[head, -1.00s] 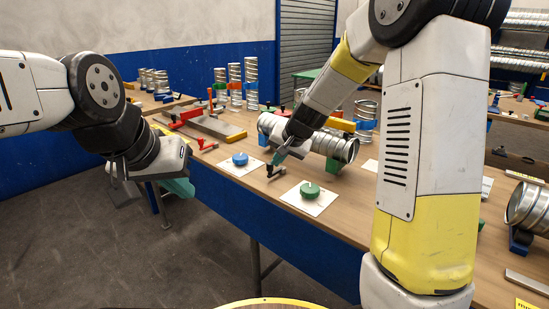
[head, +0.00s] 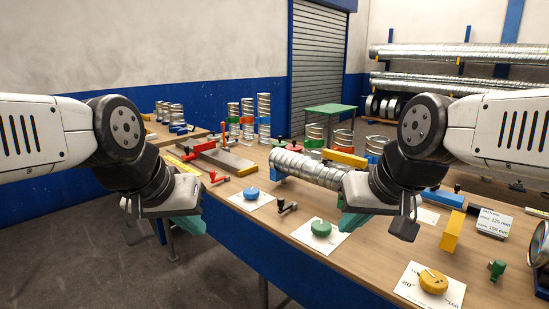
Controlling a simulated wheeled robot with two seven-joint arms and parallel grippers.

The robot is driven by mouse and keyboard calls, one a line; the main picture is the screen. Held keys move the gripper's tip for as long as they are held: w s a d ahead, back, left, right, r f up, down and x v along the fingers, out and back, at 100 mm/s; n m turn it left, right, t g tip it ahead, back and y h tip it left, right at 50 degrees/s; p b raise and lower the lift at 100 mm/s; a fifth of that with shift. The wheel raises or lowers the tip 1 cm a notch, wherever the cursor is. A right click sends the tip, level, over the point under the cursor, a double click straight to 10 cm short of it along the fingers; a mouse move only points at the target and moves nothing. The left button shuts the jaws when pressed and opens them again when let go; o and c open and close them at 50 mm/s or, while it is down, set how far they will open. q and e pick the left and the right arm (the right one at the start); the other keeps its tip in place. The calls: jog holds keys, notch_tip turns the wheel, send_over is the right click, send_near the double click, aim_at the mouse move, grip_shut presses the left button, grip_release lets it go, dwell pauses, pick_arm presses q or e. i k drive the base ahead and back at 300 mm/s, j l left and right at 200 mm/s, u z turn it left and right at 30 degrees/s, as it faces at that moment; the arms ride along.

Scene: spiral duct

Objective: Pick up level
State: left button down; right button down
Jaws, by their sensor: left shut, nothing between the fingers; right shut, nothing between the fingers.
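A yellow bar (head: 345,157) lies behind the spiral duct (head: 308,168) on the bench, and a yellow block (head: 452,232) stands at the right. Either could be the level; I cannot tell which. My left gripper (head: 188,226) is shut and empty, in front of the bench's left part, apart from everything. My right gripper (head: 351,224) is shut and empty in front of the duct's right end, which it and its arm partly hide. The yellow block is to the right of the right gripper.
On the bench (head: 285,238) are a blue knob (head: 251,193), a green knob (head: 321,229) and a yellow dial (head: 433,281) on white cards. A black crank (head: 287,207) lies between the first two. Upright duct pieces (head: 264,115) stand behind.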

aim_at(332, 156)
jog(key=i+j+z, duration=0.1)
jog(key=i, duration=0.4)
jog(key=i+j+z, duration=0.15)
jog(key=i+j, duration=0.2)
jog(key=i, duration=0.15)
